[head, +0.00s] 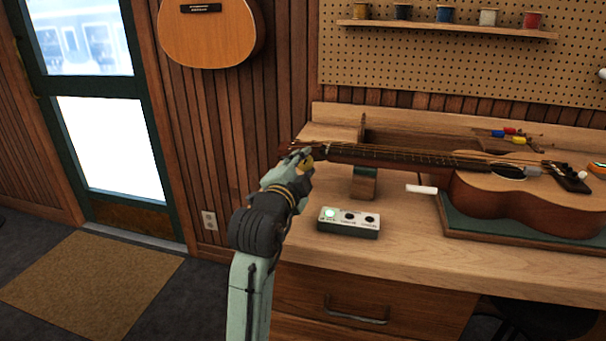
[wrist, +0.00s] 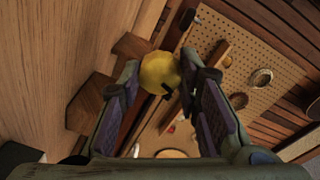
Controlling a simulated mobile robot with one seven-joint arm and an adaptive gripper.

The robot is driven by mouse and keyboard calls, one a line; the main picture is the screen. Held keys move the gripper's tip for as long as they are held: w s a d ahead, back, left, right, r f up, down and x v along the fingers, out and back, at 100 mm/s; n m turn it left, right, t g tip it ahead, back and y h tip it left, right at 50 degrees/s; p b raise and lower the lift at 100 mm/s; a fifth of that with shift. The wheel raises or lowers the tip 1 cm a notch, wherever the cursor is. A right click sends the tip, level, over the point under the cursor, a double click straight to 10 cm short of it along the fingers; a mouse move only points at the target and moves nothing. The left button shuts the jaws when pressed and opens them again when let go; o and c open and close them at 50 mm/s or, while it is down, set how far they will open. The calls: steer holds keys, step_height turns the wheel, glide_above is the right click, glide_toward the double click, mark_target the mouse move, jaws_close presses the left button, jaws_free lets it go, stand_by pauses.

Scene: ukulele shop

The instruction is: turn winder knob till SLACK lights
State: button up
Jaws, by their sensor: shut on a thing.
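The winder knob (wrist: 160,72) is a round yellow knob with a small dark mark, between my gripper's (wrist: 163,90) fingertips in the wrist view. In the head view, my gripper (head: 301,162) is shut on the yellow knob (head: 307,165) at the head end of the ukulele (head: 475,193). The ukulele lies with its neck on a wooden rest (head: 364,183). A small light box (head: 348,230) stands on the bench below the neck. Its left lamp glows green; its other two lamps are dark. The lamp labels are too small to read.
The wooden bench (head: 420,255) is mostly clear in front of the ukulele. A white piece (head: 421,189) lies by the body, which rests on a green mat (head: 460,222). Coloured-handled tools (head: 510,132) lie behind. A pegboard (head: 430,60) and a hanging instrument (head: 210,35) are on the wall.

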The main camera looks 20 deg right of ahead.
steer(key=o, duration=1.1)
steer(key=shift+o, duration=0.2)
steer(key=v, duration=1.2)
steer(key=shift+s, duration=0.1)
